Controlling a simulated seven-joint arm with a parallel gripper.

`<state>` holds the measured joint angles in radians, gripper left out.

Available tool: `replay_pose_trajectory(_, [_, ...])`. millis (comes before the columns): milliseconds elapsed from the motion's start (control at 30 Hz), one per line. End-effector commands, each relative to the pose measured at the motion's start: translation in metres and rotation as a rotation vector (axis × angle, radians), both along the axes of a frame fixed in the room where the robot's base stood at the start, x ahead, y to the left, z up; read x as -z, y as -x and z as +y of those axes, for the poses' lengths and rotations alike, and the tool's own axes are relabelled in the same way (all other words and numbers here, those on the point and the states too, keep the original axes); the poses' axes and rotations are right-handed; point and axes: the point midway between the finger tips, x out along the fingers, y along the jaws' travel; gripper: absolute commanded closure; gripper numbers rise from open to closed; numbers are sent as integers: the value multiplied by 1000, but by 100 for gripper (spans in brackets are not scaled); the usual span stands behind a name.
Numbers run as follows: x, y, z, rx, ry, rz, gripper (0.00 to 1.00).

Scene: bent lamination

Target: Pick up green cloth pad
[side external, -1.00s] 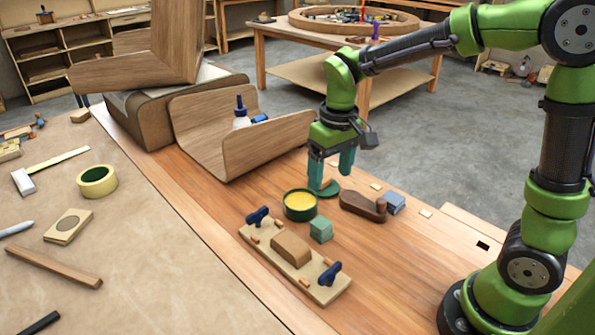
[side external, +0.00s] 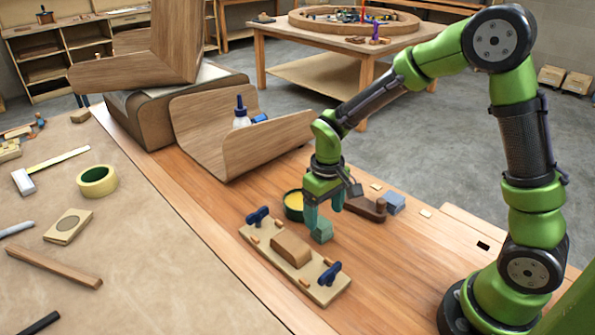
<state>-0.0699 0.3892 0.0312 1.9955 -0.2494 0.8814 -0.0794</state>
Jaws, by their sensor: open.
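The green cloth pad (side external: 322,233) is a small teal-green block on the wooden bench, just behind the clamping board. My gripper (side external: 324,216) is open and low, pointing down at the pad. One finger shows at the pad's left side and the other farther back to its right. The fingers are close in colour to the pad, and I cannot tell whether they touch it. The arm partly covers the area behind the pad.
An open tin with yellow contents (side external: 294,203) stands close behind the gripper. A board with blue clamps and a wooden block (side external: 292,248) lies in front. A dark brown wooden tool (side external: 366,208) and a blue-grey block (side external: 395,202) lie to the right. Bent wood (side external: 235,145) stands behind.

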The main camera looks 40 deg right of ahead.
Motion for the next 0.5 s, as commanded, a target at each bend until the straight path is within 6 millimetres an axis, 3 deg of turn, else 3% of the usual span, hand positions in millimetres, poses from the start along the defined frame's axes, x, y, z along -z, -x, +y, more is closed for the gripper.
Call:
replay_pose_trajectory(233, [37,-2,2,-1,0,5,23])
replay_pose_trajectory(500, [46,-2,2,0,0,1,23])
